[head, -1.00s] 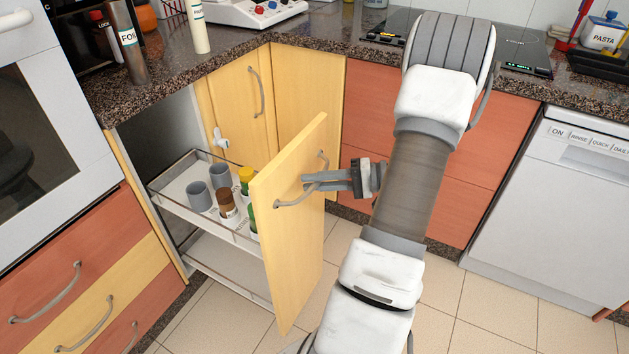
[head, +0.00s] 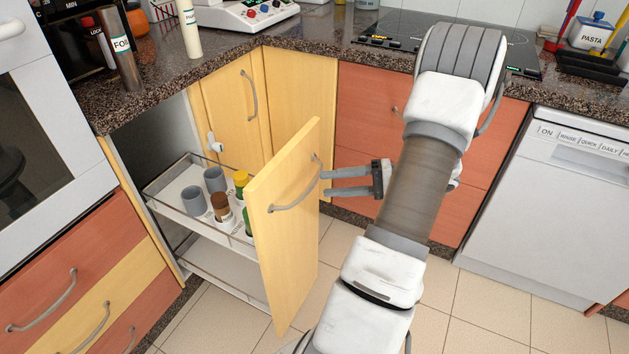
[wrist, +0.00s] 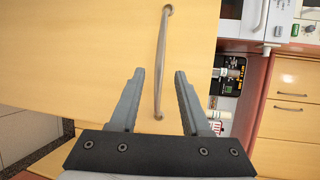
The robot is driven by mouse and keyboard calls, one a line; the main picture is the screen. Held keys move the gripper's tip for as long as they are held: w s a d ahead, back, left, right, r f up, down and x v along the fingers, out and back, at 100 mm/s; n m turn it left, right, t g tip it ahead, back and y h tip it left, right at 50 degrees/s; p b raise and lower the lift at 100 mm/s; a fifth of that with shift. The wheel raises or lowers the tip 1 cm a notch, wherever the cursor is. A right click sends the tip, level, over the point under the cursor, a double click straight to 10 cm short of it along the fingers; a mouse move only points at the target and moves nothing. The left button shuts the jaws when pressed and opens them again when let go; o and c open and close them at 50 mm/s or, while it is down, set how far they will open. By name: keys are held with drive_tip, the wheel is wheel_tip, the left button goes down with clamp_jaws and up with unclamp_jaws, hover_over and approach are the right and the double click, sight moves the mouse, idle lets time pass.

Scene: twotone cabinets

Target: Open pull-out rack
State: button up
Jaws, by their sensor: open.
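The pull-out rack (head: 183,211) stands well out of its cabinet, with its two tiers showing behind a yellow wooden front panel (head: 288,245). A curved grey handle (head: 297,190) is on the panel's outer face. It also shows in the wrist view (wrist: 162,65), running between the fingers' directions. My gripper (head: 324,184) is open and empty to the right of the handle, its fingers pointing at the panel. In the wrist view my open fingers (wrist: 156,82) lie on either side of the handle's near end. I cannot tell whether they touch it.
Grey cups (head: 193,201) and several bottles stand on the upper tier. Red drawers (head: 40,262) are at left, and a white dishwasher (head: 545,215) is at right. The tiled floor (head: 480,310) before the cabinets is clear.

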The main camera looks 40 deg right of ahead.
drive_tip(key=p+v, duration=0.2)
drive_tip(key=v, duration=0.9)
drive_tip(key=shift+s+d, duration=0.2)
drive_tip(key=shift+s, duration=0.05)
